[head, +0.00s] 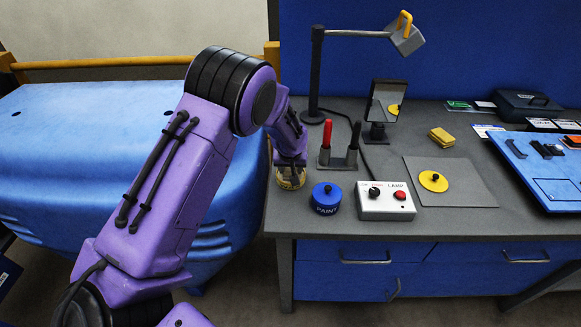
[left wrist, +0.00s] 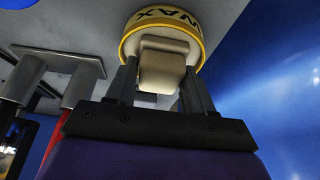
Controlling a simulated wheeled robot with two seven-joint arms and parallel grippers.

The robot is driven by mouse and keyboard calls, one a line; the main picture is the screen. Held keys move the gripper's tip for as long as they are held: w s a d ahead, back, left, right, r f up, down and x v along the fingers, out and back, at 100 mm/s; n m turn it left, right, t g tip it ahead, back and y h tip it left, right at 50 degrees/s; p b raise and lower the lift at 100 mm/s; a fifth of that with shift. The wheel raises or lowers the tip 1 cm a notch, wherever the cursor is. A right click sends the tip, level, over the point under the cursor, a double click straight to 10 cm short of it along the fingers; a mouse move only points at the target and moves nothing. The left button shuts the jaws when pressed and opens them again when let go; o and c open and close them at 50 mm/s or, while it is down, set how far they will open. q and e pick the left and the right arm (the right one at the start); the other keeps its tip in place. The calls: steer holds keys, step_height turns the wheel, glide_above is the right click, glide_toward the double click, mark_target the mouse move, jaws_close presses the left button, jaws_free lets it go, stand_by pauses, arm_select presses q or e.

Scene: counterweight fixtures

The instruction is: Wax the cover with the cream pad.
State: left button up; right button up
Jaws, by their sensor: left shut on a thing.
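My left gripper (head: 290,160) points down at the near left part of the grey workbench, over the yellow-rimmed wax tin (head: 291,180). In the left wrist view, its two dark fingers are shut on the cream pad (left wrist: 163,68). The pad is at the wax tin (left wrist: 196,23), whose yellow side bears the word WAX. I cannot tell whether the pad touches the wax. In the head view the gripper hides the pad. A large glossy blue cover (head: 75,140) fills the left side, and its blue surface also shows in the left wrist view (left wrist: 275,85). My right gripper is not in view.
A holder (head: 337,160) with red and black handles stands close right of the tin. A blue paint pot (head: 326,199) and a lamp switch box (head: 385,203) stand in front. A yellow round pad (head: 433,181) lies on a grey mat. A yellow rail (head: 100,61) runs behind the cover.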

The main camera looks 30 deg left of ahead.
arm_select(q)
step_height(320, 180, up, 5)
steer(key=p, duration=0.4)
steer(key=shift+p, duration=0.3)
steer(key=shift+r+p, duration=0.5)
steer(key=shift+r, duration=0.55)
steer(key=shift+s+f, duration=0.1)
